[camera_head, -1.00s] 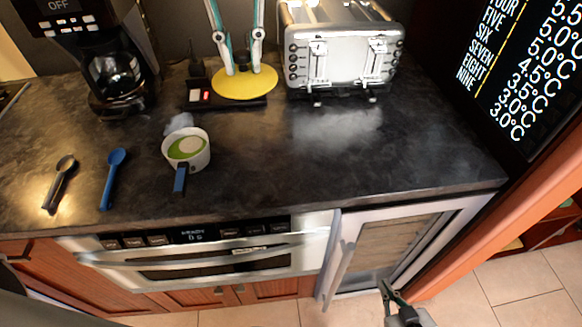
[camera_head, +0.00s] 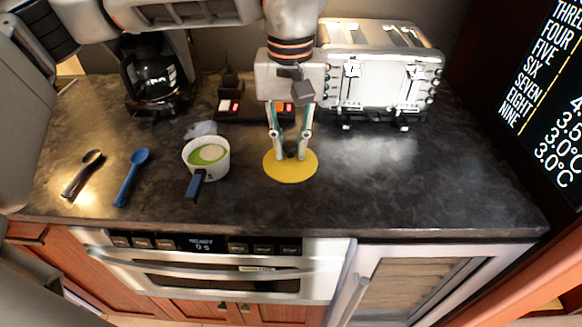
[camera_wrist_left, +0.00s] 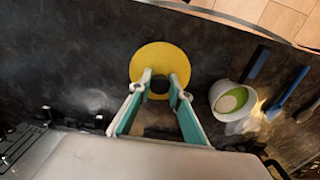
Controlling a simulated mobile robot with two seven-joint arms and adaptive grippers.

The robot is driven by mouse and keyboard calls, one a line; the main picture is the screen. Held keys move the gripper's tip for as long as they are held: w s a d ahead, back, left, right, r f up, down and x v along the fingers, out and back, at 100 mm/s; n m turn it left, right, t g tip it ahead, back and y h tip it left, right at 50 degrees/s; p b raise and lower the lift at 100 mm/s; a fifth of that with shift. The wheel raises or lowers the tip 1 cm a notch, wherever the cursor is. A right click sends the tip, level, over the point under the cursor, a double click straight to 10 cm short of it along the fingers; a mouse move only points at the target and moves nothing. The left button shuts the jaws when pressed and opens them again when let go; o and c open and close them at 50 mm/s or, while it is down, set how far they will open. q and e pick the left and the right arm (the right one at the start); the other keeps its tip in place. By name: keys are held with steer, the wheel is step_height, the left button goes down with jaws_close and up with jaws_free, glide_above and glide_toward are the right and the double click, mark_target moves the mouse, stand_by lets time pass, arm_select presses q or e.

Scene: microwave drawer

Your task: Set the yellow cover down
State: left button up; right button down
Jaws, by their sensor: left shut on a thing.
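The yellow cover (camera_head: 291,174) is a flat round disc with a dark knob at its middle. It lies level at or just above the dark countertop in front of the toaster; I cannot tell if it touches. My left gripper (camera_head: 290,156) points down and is shut on the cover's knob. The left wrist view also shows the cover (camera_wrist_left: 157,53) between and beyond the fingertips (camera_wrist_left: 160,82). A white pot (camera_head: 206,164) with a blue handle stands uncovered left of the cover, with green and white inside. My right gripper is out of view.
A blue spoon (camera_head: 131,178) and a dark spoon (camera_head: 83,175) lie at the left of the countertop (camera_head: 400,190). A coffee maker (camera_head: 153,80) and a silver toaster (camera_head: 382,75) stand at the back. The counter right of the cover is clear.

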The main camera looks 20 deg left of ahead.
mark_target(291, 168)
arm_select(q)
steer(key=shift+f, duration=2.9)
steer(key=shift+f, duration=0.15)
steer(key=o, duration=0.9)
step_height(291, 168, up, 12)
steer(key=shift+r+p, duration=0.2)
steer(key=shift+p, duration=0.15)
